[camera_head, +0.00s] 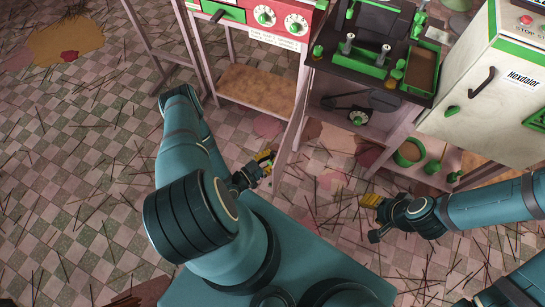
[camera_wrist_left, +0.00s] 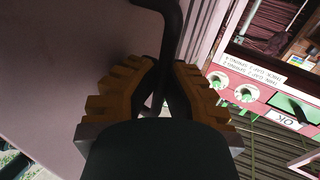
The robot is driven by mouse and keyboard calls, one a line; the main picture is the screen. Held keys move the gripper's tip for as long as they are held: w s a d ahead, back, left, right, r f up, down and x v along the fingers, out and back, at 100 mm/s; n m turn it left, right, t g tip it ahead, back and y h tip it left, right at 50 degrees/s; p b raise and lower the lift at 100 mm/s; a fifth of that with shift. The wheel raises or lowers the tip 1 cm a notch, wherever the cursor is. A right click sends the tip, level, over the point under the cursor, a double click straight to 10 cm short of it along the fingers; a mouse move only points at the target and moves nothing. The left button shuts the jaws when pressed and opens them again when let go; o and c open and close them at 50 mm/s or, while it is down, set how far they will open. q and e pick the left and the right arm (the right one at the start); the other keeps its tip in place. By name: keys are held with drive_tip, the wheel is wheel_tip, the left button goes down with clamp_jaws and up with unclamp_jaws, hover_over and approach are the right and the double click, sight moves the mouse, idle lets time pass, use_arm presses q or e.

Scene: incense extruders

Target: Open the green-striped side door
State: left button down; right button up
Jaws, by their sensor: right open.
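My left gripper (camera_head: 265,163) is low in front of the red machine, beside a thin pinkish upright panel (camera_head: 294,128) seen nearly edge-on. In the left wrist view its yellow fingers (camera_wrist_left: 163,88) close around a dark bent handle (camera_wrist_left: 171,30) at the side of a broad plain panel (camera_wrist_left: 65,60). No green stripe shows on that panel's visible face. A white door (camera_head: 479,84) with green edging and a dark hooked handle (camera_head: 481,82) is at the upper right, apart from both grippers. My right gripper (camera_head: 370,201) is open and empty above the floor.
The red machine (camera_head: 300,42) with white dials stands at the top. A dark bench (camera_head: 345,66) with green parts is right of it, with shelves below.

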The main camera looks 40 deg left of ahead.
use_arm(q)
drive_tip(key=shift+s+f, duration=0.15)
drive_tip(key=shift+s, duration=0.05)
idle(0.3)
drive_tip(key=c, duration=1)
unclamp_jaws()
drive_tip(key=shift+a, duration=0.1)
drive_tip(key=shift+w, duration=0.1)
drive_tip(key=v, duration=1.2)
